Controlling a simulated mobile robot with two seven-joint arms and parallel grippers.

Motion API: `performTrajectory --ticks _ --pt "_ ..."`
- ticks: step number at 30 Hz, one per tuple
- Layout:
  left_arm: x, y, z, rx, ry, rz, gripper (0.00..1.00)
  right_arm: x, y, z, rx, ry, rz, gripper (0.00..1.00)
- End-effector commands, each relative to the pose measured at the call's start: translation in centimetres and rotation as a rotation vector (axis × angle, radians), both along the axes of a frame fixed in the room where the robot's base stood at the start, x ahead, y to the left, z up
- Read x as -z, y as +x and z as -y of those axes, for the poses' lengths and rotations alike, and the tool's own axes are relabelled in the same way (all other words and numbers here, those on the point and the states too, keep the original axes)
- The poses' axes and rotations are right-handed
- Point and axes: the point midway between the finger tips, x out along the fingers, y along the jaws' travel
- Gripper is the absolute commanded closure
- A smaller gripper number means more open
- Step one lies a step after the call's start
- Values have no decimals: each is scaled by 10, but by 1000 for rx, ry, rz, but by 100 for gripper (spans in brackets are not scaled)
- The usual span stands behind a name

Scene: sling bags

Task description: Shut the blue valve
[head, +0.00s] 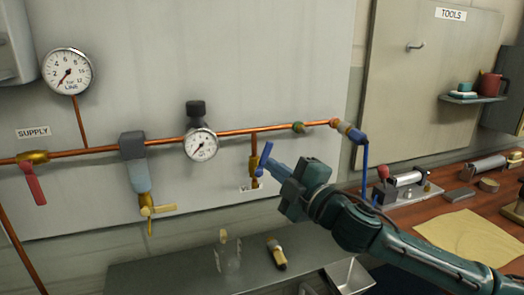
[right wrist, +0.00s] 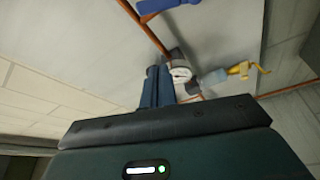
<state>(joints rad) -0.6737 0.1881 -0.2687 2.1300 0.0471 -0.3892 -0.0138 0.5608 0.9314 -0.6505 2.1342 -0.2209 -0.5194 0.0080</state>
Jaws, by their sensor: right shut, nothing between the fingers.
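The blue valve (head: 264,158) sits on a short copper branch below the main pipe. Its blue lever leans slightly from upright, and its brass body shows just beneath. My right gripper (head: 270,170) reaches in from the lower right with its fingers together and empty, their tips close beside the lever. In the head view I cannot tell whether they touch it. In the right wrist view a blue lever (right wrist: 168,5) is cut by the top edge, and the shut fingers (right wrist: 158,82) are apart from it in the picture. My left gripper is out of view.
A red-handled valve (head: 35,188) is at the left, a yellow-handled tap (head: 152,210) under the pipe. Gauges (head: 200,144) sit along the copper pipe. A grey bench (head: 175,270) runs below, with a glass and small brass-coloured part. A wooden worktop (head: 470,205) is at the right.

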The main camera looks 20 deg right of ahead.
Motion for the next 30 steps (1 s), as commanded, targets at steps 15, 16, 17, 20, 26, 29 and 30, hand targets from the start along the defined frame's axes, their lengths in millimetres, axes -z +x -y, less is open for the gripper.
performTrajectory --ticks 15,16,17,20,26,29,30 --pt "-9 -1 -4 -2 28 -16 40 -10 78 -27 12 4 -12 100" --pt "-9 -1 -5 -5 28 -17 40 -10 84 -29 12 3 -13 100" --pt "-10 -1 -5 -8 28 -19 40 -11 89 -30 13 2 -13 100" --pt "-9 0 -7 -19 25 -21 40 -3 94 -19 17 -3 -16 100" --pt "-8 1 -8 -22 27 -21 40 4 94 1 15 0 -14 100" --pt "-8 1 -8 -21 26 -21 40 6 94 5 13 0 -13 100" --pt "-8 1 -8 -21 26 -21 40 6 94 6 12 1 -13 100"
